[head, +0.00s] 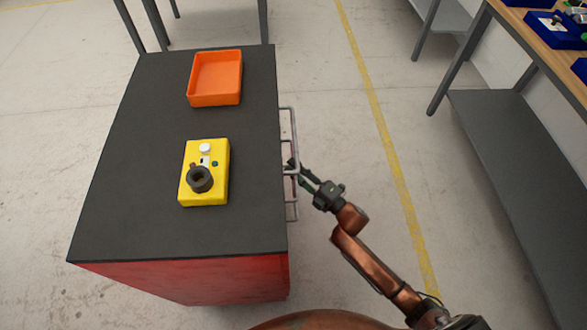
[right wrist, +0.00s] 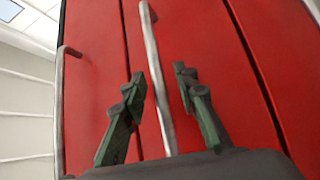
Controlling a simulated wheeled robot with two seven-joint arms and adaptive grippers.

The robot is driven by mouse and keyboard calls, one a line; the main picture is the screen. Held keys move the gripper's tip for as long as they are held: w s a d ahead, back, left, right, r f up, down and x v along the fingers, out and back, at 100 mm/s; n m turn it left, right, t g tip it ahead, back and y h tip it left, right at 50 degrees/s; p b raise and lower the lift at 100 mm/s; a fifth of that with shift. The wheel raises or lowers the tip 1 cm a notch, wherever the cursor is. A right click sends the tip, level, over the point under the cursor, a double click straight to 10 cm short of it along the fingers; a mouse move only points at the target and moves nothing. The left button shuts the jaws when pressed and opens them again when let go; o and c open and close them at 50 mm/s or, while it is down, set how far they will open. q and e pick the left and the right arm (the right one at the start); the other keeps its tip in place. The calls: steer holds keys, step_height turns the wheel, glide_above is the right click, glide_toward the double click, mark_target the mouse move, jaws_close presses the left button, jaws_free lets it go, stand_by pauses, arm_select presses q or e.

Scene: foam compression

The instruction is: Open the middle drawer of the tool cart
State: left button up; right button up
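The red tool cart (head: 190,279) with a dark top stands left of centre in the head view, with grey bar handles (head: 295,130) along its right side. My right gripper (head: 297,170) is beside these handles. In the right wrist view, red drawer fronts (right wrist: 100,70) fill the picture. My right gripper (right wrist: 160,88) is open there, with one finger on each side of a grey bar handle (right wrist: 152,55). The bar lies nearer the left finger; I cannot tell whether they touch. Another handle (right wrist: 60,110) shows at the left edge. My left gripper is not in view.
An orange tray (head: 216,101) and a yellow box with a black knob (head: 190,195) rest on the cart top. A grey shelf and workbench (head: 510,150) stand at the right. The floor between cart and workbench is clear, with a yellow line (head: 385,150).

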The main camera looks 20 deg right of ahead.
steer(key=shift+c, duration=0.5)
jaws_close()
